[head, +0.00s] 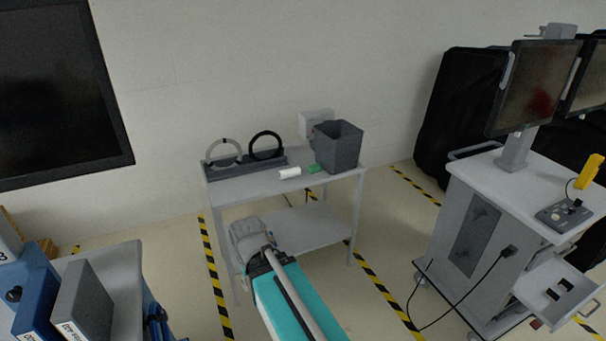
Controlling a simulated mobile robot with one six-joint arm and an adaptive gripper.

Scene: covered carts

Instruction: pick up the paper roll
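A small white roll (290,172), which looks like the paper roll, lies on its side near the front edge of the grey table's top (235,187). A small green item (314,168) lies just right of it, close to a dark grey bin. Nothing covers the roll.
The dark grey bin (339,147) stands at the table's right end, with a white box (316,122) behind it. A rack with two rings (246,160) stands at the left rear. A white cart (493,210) with monitors is at right. A blue bin (38,300) is at lower left.

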